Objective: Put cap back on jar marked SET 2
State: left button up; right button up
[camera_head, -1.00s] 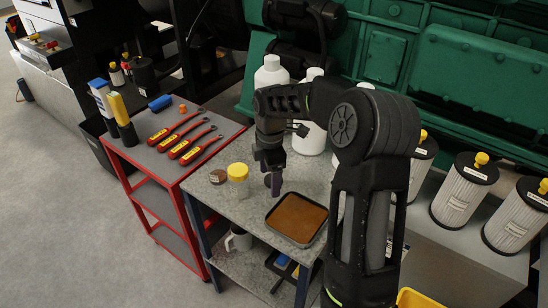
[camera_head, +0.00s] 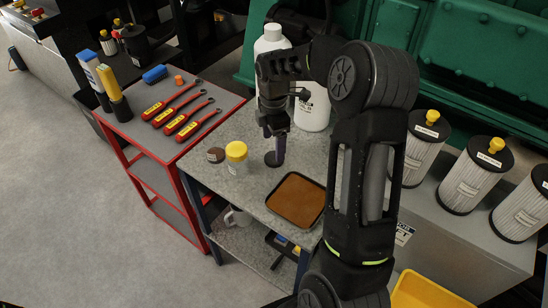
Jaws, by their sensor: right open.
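My right gripper (camera_head: 275,148) points down over the grey table, open, with its fingertips at a dark round piece (camera_head: 271,160) on the tabletop. I cannot tell whether this piece is a loose cap or the top of a jar, or whether the fingers touch it. To its left stands a clear jar with a yellow cap (camera_head: 236,151). Left of that is a low container with a brown top (camera_head: 215,155). Any writing on them is too small to read, so I cannot tell which is SET 2. My left gripper is not in view.
A brown-lined tray (camera_head: 297,200) lies in front of the gripper. White bottles (camera_head: 271,40) stand behind it. A red cart (camera_head: 148,150) with wrenches is at the left; filters (camera_head: 475,175) stand at the right. The tabletop between jars and tray is clear.

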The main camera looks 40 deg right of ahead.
aim_at(274, 157)
jog(key=shift+f+p, duration=0.35)
jog(key=shift+f, duration=0.2)
notch_tip(274, 157, down, 4)
jog(key=shift+d+f+p, duration=0.1)
jog(key=shift+d+p, duration=0.05)
jog(key=shift+p, duration=0.35)
jog(key=shift+c, duration=0.6)
jog(key=c, duration=1.4)
notch_tip(274, 157, up, 10)
jog(key=shift+r+b, duration=0.1)
jog(key=shift+b, duration=0.8)
